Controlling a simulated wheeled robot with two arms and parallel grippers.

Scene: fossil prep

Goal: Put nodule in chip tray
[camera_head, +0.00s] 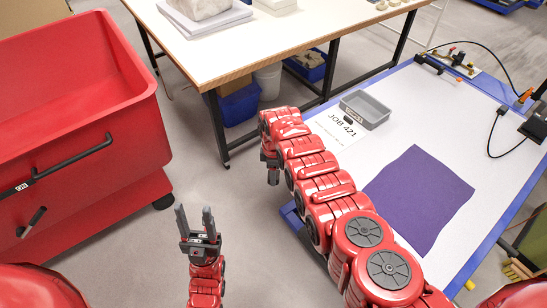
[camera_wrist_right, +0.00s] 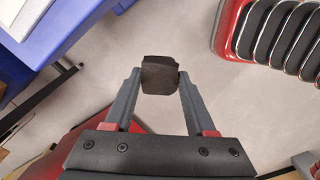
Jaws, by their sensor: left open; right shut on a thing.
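The nodule (camera_wrist_right: 160,75) is a dark brown block in the right wrist view. My right gripper (camera_wrist_right: 158,82) is shut on it, with a finger on each side, above the floor. In the head view my right gripper (camera_head: 272,170) is beside the left edge of the blue-edged bench, partly hidden by its arm, and the nodule cannot be made out there. The chip tray (camera_head: 366,110) seems to be the grey, open rectangular tray on that bench, right of the gripper. My left gripper (camera_head: 197,220) is open and empty over the floor at the lower left.
A JOB 421 card (camera_head: 338,131) with a small dark piece (camera_head: 348,120) lies beside the tray. A purple cloth (camera_head: 418,198) lies on the white bench top (camera_head: 400,100). A red bin (camera_head: 75,90) stands left, a wood-edged table (camera_head: 260,45) behind. Cables lie at the far right.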

